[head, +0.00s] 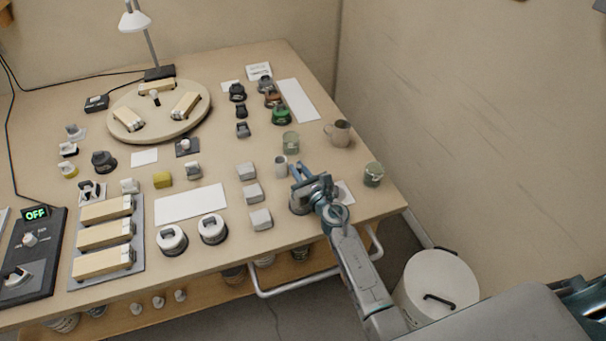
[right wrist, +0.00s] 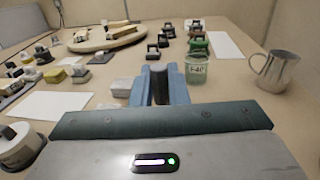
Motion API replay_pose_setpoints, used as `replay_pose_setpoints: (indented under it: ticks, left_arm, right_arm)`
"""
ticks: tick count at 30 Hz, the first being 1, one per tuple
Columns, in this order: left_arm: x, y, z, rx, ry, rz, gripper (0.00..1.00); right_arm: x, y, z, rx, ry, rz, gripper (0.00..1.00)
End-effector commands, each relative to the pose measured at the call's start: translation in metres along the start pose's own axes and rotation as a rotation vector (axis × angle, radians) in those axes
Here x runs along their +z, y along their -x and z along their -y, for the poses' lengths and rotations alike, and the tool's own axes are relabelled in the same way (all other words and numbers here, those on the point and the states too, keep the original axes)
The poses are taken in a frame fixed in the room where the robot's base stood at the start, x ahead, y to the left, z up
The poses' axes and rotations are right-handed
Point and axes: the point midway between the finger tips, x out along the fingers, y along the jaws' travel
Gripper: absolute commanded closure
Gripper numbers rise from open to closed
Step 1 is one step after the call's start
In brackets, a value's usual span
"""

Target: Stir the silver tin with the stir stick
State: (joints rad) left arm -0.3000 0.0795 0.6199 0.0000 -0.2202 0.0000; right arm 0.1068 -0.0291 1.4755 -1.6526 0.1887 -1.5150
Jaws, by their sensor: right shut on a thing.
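My right gripper (head: 304,178) is over the right front part of the bench, shut on a dark grey upright piece (right wrist: 159,85), which I take to be the handle of the stir stick. The rest of the stick is hidden by the fingers and wrist. I cannot tell whether the stick's lower end is inside the tin. My left gripper is not in view.
Pale blocks (head: 253,193) line the left side. The bench's right edge is close.

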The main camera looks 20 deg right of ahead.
Motion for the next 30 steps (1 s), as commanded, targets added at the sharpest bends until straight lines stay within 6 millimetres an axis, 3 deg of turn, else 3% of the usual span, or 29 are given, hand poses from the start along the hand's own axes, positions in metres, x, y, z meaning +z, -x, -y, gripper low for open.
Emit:
replay_pose_setpoints:
  ticks: [5,17,30]
  left_arm:
    - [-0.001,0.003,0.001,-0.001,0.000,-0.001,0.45]
    - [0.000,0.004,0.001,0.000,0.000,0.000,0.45]
    - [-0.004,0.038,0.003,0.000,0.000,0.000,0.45]
  right_arm:
    - [0.000,0.013,-0.001,0.000,0.001,0.000,1.00]
    - [0.002,0.014,-0.002,0.000,0.001,0.000,1.00]
    - [0.036,0.014,-0.002,0.000,0.001,0.000,1.00]
